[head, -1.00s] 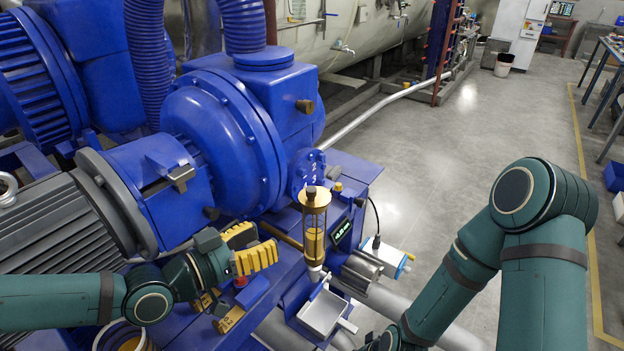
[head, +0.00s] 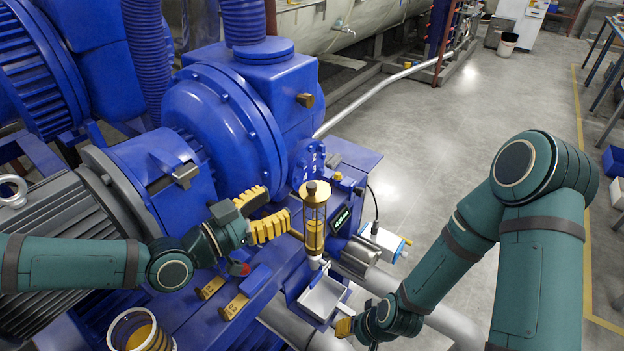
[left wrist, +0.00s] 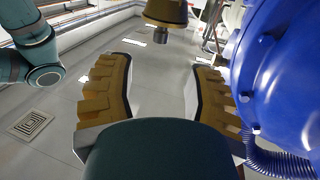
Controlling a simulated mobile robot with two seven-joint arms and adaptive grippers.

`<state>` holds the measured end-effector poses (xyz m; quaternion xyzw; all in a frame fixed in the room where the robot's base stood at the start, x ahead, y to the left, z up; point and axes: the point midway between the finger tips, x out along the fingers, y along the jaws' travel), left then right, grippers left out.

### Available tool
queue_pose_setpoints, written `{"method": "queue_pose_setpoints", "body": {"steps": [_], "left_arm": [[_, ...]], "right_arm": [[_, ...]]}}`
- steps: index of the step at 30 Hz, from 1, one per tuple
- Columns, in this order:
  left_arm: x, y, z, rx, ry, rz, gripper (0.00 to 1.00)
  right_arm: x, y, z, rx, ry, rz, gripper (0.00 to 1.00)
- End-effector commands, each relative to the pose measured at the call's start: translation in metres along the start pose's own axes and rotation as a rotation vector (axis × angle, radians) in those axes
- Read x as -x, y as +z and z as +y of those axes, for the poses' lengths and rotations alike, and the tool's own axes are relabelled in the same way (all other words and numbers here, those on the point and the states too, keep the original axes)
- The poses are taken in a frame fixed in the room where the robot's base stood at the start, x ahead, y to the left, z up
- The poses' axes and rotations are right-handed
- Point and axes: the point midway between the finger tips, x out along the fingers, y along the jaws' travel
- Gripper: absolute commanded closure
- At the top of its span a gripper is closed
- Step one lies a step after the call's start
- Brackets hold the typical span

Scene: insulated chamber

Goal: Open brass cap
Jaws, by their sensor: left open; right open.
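The brass cap (head: 315,188) sits on top of an upright glass cylinder with a brass frame (head: 314,228), and has a small dark knob. My left gripper (head: 278,207) is open and empty just left of the cap, its yellow fingers pointing at it but not around it. In the left wrist view, which looks upside down, the brass cap (left wrist: 166,12) shows at the top edge, beyond the two spread fingers (left wrist: 160,85). My right gripper (head: 345,327) is low at the bottom edge, mostly hidden behind its arm; one yellow finger shows.
The blue pump housing (head: 225,130) stands close behind my left gripper. A glass-walled container (head: 140,332) stands bottom left. The floor (head: 455,130) on the right is open.

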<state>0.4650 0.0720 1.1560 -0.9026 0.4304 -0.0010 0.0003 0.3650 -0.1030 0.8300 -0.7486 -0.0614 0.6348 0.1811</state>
Motion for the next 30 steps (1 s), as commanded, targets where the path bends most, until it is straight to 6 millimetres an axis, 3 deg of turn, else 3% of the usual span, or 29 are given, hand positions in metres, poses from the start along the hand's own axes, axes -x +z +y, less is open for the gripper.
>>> {"method": "queue_pose_setpoints", "body": {"steps": [18,30], "left_arm": [[-0.080,0.002,0.001,0.001,0.001,0.001,0.48],[-0.096,0.002,0.000,0.000,0.000,-0.001,0.48]], "right_arm": [[-0.015,0.007,0.006,0.004,-0.001,-0.015,0.53],[-0.016,0.008,0.006,0.004,-0.001,-0.016,0.53]]}}
